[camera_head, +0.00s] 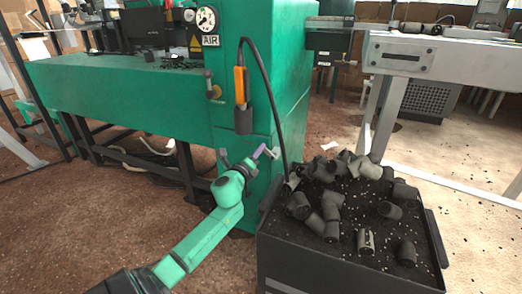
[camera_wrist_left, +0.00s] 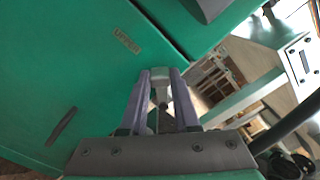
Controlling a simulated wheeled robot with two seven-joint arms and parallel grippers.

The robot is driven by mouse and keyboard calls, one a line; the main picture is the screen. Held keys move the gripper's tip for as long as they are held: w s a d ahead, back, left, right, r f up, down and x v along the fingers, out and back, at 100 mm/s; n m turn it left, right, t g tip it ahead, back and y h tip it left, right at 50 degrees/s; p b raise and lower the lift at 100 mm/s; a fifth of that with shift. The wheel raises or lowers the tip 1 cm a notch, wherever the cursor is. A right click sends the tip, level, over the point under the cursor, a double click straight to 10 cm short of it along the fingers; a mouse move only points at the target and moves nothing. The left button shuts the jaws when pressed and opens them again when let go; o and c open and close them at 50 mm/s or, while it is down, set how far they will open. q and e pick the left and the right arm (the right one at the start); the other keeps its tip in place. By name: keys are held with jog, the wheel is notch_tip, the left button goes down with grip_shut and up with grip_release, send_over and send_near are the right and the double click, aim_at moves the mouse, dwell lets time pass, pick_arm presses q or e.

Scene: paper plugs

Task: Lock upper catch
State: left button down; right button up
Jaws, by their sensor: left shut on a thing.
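My left gripper (camera_head: 261,151) reaches up from the lower left to the front right edge of the green machine (camera_head: 165,105). In the left wrist view its two purple fingers (camera_wrist_left: 161,78) are closed around a small grey metal catch (camera_wrist_left: 160,90) at the edge of the green panel (camera_wrist_left: 70,75). A small label (camera_wrist_left: 127,40), which seems to read "UPPER", is on the panel beside it. In the head view the catch is mostly hidden by the fingers. My right gripper does not show.
A dark crate (camera_head: 345,277) full of grey pipe fittings stands just right of my left gripper. An orange handheld device (camera_head: 240,86) with a black cable hangs on the machine above. A grey conveyor frame (camera_head: 425,60) is at the right.

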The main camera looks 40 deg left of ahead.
pick_arm(q)
jog(key=shift+s+a+f+n+p, duration=0.15)
jog(key=shift+f+n, duration=0.45)
jog(key=shift+n, duration=0.75)
jog(key=shift+a+f+n+p, duration=0.1)
jog(key=shift+a+f+n, duration=0.35)
jog(key=shift+n, duration=0.85)
jog(key=shift+s+a+f+n+p, duration=0.1)
jog(key=shift+f+n, duration=0.65)
jog(key=shift+n, duration=0.6)
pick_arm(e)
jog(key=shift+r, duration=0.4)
pick_arm(q)
jog(key=shift+f, duration=0.1)
jog(key=c, duration=0.6)
grip_release()
jog(key=shift+c, duration=0.2)
jog(key=shift+s+d, duration=0.1)
jog(key=p+v, duration=0.3)
jog(key=v, duration=1.1)
jog(key=shift+s+p, duration=0.2)
jog(key=shift+p, duration=0.15)
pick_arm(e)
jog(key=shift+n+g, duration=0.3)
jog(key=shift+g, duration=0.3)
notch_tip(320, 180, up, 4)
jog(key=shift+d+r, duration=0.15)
